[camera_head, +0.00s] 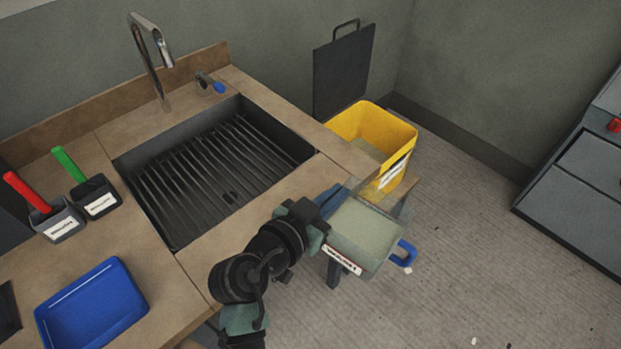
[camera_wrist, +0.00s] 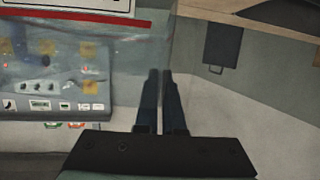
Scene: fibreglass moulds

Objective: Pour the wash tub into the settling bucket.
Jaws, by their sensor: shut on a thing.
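The wash tub (camera_head: 366,232) is a pale grey-green tub with a white label on its front side and a blue handle (camera_head: 404,254) on its right side. It is held up over the floor, off the worktop's front right corner, and looks roughly level with pale contents. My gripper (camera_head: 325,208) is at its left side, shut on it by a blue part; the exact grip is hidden. In the wrist view my gripper's fingers (camera_wrist: 160,90) are close together. The settling bucket (camera_head: 369,126) is yellow, labelled, and stands behind the tub; some greyish content shows inside. The tub overlaps its lower front in view.
A sink with a dark grate (camera_head: 215,170) and a tap (camera_head: 152,55) is set in the wooden worktop (camera_head: 215,247). A blue tray (camera_head: 93,308) and two brush holders (camera_head: 78,209) stand at left. A dark panel (camera_head: 343,72) leans behind the bucket. The floor at right is mostly clear.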

